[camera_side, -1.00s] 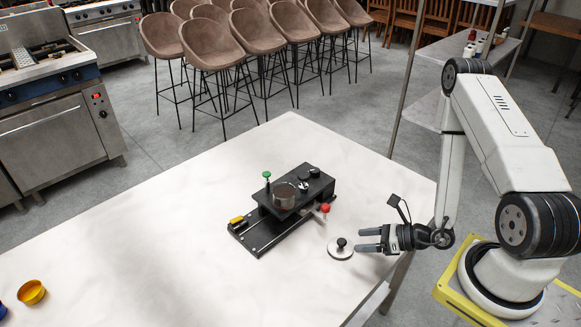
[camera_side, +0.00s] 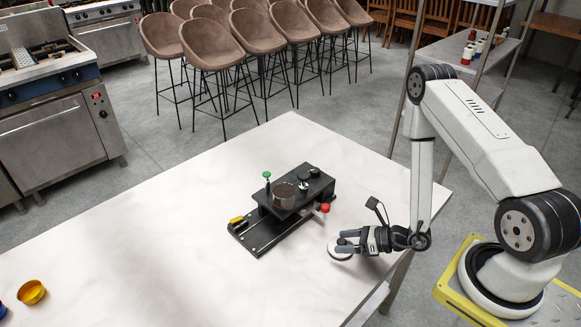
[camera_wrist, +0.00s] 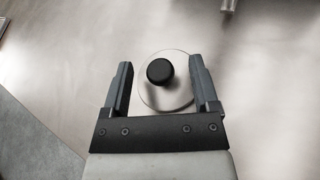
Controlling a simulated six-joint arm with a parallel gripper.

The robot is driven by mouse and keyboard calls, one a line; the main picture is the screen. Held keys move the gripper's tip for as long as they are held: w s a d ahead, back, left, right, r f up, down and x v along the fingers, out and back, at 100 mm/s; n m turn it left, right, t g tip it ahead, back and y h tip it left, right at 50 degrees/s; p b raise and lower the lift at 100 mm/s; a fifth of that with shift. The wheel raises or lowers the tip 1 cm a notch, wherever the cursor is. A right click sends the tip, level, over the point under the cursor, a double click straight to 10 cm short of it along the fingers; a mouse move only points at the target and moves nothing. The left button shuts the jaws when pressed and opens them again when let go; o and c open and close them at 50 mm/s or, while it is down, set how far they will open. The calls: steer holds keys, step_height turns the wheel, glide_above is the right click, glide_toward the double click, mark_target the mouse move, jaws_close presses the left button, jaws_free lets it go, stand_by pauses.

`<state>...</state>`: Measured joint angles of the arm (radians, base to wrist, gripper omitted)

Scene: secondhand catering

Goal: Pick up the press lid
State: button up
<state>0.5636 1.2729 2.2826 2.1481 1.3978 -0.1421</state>
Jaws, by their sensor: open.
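The press lid (camera_side: 340,252) is a pale round disc with a black knob on top. It lies flat on the white table, near the table's right edge. In the wrist view the press lid (camera_wrist: 167,98) shows between and beyond my fingers, with its black knob (camera_wrist: 159,71) near the level of the fingertips. My gripper (camera_side: 342,241) is open and level above the disc, its fingers around the knob in the side view. In the wrist view my gripper (camera_wrist: 160,72) has a gap on both sides of the knob. The fingers partly hide the lid from the side.
A black press device (camera_side: 285,205) with a green knob, a red knob and a yellow part stands left of the lid.

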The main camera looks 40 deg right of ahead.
mark_target(345, 241)
stand_by(0.3)
jaws_close()
steer(key=shift+r, duration=0.15)
step_height(345, 241, up, 10)
stand_by(1.1)
steer(key=shift+w, duration=0.1)
stand_by(0.5)
